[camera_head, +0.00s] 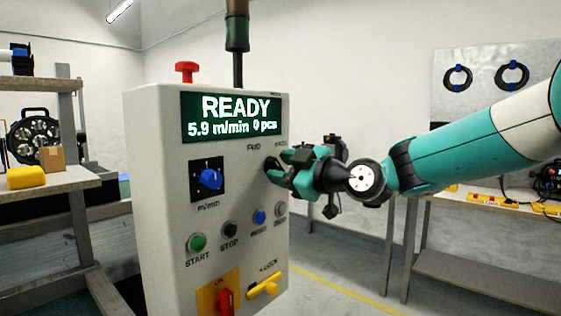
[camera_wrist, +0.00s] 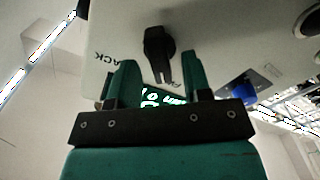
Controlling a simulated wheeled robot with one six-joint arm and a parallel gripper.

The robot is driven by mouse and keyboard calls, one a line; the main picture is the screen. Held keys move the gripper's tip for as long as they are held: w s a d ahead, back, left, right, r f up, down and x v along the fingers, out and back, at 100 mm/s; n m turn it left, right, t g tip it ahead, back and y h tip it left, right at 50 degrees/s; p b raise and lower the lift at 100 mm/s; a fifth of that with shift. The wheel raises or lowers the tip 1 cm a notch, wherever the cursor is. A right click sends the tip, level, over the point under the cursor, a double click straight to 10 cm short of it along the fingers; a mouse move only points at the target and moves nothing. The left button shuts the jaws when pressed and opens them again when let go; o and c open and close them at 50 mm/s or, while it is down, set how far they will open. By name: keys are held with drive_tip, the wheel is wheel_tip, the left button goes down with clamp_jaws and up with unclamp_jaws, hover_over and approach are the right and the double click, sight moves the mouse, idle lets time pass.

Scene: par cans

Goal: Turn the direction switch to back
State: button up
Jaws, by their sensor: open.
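The direction switch (camera_wrist: 158,48) is a black knob with a narrow pointer on the panel face in the wrist view. Its pointer is toward the partly hidden label at the lower right, apart from the BACK label (camera_wrist: 106,57) on the left. My gripper (camera_wrist: 158,58) is open, with one finger on either side of the knob; I cannot tell whether they touch it. In the head view my gripper (camera_head: 277,166) is at the right side of the control box (camera_head: 160,200) front, below the FWD label (camera_head: 254,147), and hides most of the switch.
The box has a READY display (camera_head: 233,116), a blue speed knob (camera_head: 211,179), a green START button (camera_head: 197,242), a red switch (camera_head: 225,301) and a yellow LOCK handle (camera_head: 265,286). A red mushroom button (camera_head: 187,71) sits on top. Right of the box, open floor shows.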

drive_tip(key=shift+w+a, duration=0.3)
drive_tip(key=shift+a, duration=0.15)
clamp_jaws()
